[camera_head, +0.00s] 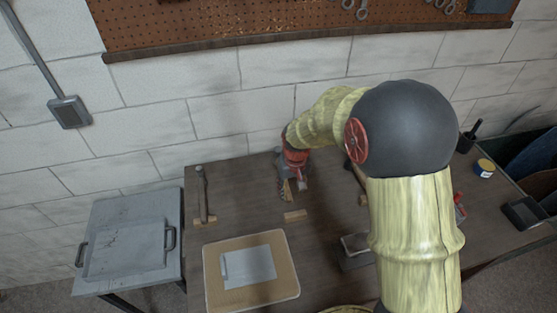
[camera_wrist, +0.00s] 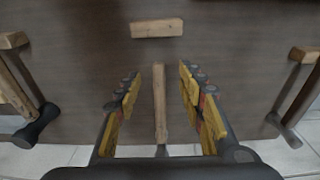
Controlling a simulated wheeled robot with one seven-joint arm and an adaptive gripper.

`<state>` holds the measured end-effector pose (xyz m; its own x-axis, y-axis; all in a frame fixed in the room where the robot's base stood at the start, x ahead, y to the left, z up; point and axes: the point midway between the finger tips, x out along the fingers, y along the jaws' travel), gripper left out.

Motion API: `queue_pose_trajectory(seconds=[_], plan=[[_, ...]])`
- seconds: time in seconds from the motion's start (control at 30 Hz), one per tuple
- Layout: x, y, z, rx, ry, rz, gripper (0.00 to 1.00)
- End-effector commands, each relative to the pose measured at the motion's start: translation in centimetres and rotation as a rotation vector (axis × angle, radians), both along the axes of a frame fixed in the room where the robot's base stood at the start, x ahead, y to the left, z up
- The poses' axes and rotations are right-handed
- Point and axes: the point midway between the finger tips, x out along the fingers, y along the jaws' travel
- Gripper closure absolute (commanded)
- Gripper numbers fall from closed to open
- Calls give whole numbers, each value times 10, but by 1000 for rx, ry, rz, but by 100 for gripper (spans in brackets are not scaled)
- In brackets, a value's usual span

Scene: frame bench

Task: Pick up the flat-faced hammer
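Three wooden-handled hammers lie on the bench. The middle hammer's handle (camera_wrist: 160,105) is between the spread fingers of my gripper (camera_wrist: 161,92), with a gap on each side; its head is mostly hidden by the gripper. Another hammer (camera_wrist: 40,122) with a dark rounded head is at the left of the wrist view. A third hammer (camera_wrist: 296,108) with a greyer head is at the right; it shows in the head view (camera_head: 204,195) at the left. I cannot tell which is flat-faced. In the head view, my gripper (camera_head: 290,188) points down near the wall.
Small wooden blocks lie at the handle ends, the middle one (camera_wrist: 157,28) standing clear of my gripper. A board (camera_head: 215,290) with a grey plate (camera_head: 248,267) lies at the front. A dark tray (camera_head: 523,212) and a small tin (camera_head: 484,169) are at the right. The tiled wall (camera_head: 210,110) is close behind.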

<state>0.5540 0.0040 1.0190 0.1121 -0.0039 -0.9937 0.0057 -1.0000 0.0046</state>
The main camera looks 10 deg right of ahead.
Motion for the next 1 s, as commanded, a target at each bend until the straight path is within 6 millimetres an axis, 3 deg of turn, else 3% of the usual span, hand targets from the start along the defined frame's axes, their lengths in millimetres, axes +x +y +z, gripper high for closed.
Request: queue_pose_trajectory(seconds=[0.1, 0.17, 0.33, 0.53, 1.0], plan=[[47, 1, -31, 0, -49, -1, 61], [71, 1, -37, 1, -92, -2, 61], [128, 2, -15, 3, -237, -5, 61], [142, 2, -18, 5, -280, -7, 61], [158, -4, -64, 5, -278, -9, 61]])
